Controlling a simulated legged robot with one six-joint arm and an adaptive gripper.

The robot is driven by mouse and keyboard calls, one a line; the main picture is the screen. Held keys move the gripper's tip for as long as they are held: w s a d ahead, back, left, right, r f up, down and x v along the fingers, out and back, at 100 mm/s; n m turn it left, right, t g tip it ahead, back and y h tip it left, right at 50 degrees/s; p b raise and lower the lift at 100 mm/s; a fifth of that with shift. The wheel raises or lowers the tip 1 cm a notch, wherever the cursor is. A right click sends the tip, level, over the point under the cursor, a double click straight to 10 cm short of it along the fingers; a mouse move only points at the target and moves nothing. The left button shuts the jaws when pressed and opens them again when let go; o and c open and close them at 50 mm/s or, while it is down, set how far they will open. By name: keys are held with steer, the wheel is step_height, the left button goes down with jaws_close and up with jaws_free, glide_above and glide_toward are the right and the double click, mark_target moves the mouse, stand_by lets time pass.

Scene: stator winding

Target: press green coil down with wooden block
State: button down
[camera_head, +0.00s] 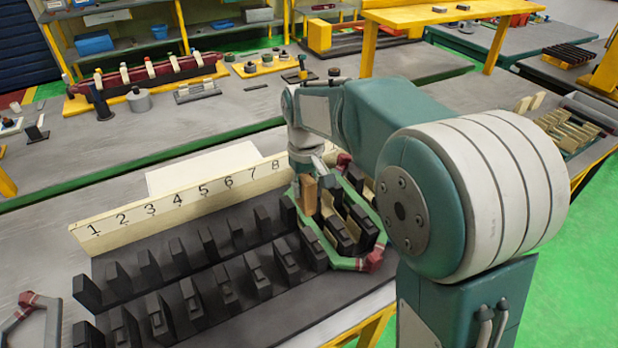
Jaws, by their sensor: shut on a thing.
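The green coil (345,262) is a many-sided loop with dark red ends, at the right end of the black slotted stator (205,318). It lies around several black teeth there; how deep it sits in the slots I cannot tell. My gripper (308,178) points down above the coil's left side. It is shut on an upright wooden block (308,196), whose lower end is at the coil's left side among the teeth. I cannot tell whether the block touches the coil. My arm hides part of the stator's right end and the far fingertip.
A cream number strip (165,203) stands behind the teeth, with 1 to 8 visible. Another coil (35,305) with red ends lies at the lower left. A white sheet (205,168) lies behind the strip. A back bench (180,125) holds tools and parts.

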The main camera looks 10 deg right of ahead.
mark_target(310, 206)
steer(key=shift+f, duration=0.35)
steer(key=shift+d+f, duration=0.95)
steer(key=shift+f, duration=0.45)
steer(key=shift+a+f, duration=0.7)
steer(key=shift+f, duration=0.05)
steer(key=shift+d, duration=0.45)
steer(key=shift+a, duration=0.3)
steer(key=shift+d+f, duration=0.2)
steer(key=shift+f, duration=0.45)
